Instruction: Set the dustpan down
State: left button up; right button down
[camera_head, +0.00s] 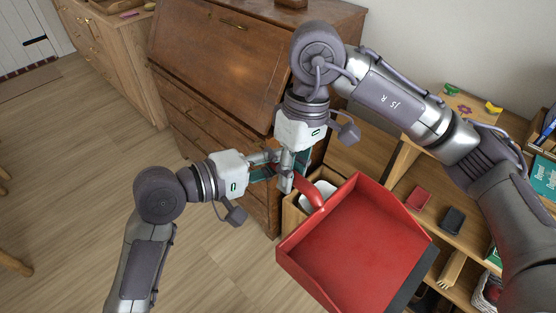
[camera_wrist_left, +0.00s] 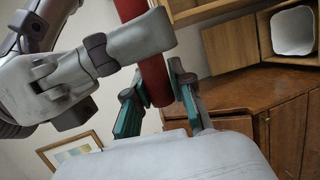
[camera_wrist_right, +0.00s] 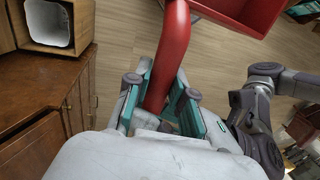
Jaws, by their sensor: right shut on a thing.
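The red dustpan (camera_head: 355,240) is held up in the air in the head view, its wide pan toward the lower right. Its handle (camera_head: 312,192) points up and left to my grippers. My right gripper (camera_head: 287,172) is shut on the handle; the right wrist view shows the handle (camera_wrist_right: 175,60) between its fingers (camera_wrist_right: 160,92). My left gripper (camera_head: 268,165) is close beside it. In the left wrist view its fingers (camera_wrist_left: 160,98) stand apart on either side of the handle's end (camera_wrist_left: 155,85), seemingly without gripping it. The pan hides part of the shelving.
A brown wooden bureau (camera_head: 220,50) stands behind my grippers. A white bin (camera_head: 318,196) sits in a wooden compartment behind the dustpan. Low shelves at right hold a red case (camera_head: 419,199) and a dark case (camera_head: 452,221). The wooden floor (camera_head: 90,150) at left is mostly clear.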

jog(key=c, duration=0.9)
grip_release()
jog(key=shift+r, duration=0.1)
jog(key=shift+r, duration=0.1)
